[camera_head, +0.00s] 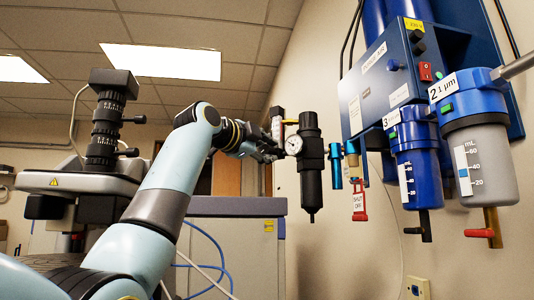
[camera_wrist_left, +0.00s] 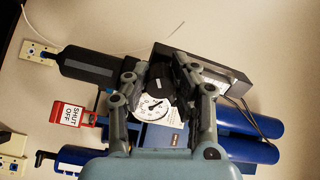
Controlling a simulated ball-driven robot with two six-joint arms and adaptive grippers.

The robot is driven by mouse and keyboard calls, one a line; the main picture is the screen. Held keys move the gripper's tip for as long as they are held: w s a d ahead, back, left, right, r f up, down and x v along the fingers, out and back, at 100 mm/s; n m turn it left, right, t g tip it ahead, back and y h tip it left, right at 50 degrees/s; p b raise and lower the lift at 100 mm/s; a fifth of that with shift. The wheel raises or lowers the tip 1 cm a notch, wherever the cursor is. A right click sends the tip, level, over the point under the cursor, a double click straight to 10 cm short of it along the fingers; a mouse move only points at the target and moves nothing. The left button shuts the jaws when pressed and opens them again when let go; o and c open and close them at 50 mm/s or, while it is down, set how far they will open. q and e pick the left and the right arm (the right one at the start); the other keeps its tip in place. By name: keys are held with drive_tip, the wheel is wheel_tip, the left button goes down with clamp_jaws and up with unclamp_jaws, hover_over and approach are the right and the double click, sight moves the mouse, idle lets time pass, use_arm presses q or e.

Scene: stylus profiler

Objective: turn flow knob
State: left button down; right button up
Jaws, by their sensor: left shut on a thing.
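My left gripper (camera_head: 272,152) is at the flowmeter (camera_head: 278,124), just left of the black regulator (camera_head: 311,155) with its white round gauge (camera_head: 293,145). In the left wrist view the two fingers of the left gripper (camera_wrist_left: 163,80) are on either side of a dark part, the flow knob (camera_wrist_left: 181,82), and are shut on it. The fingers hide much of the knob, so its turn angle cannot be read. The flowmeter body (camera_wrist_left: 205,70) lies beside it, and the gauge (camera_wrist_left: 153,107) shows between the fingers. My right gripper is in neither view.
Right of the regulator hang a red shut-off tag (camera_head: 359,203), a blue filter (camera_head: 414,160) and a grey-bowled filter (camera_head: 480,160) under the blue wall panel (camera_head: 376,92). A microscope-like instrument (camera_head: 105,120) stands at the left. Below the regulator is clear space.

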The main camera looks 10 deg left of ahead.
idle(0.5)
use_arm(q)
drive_tip(key=c, duration=1.1)
unclamp_jaws()
drive_tip(key=v, duration=1.2)
drive_tip(key=shift+f, duration=0.1)
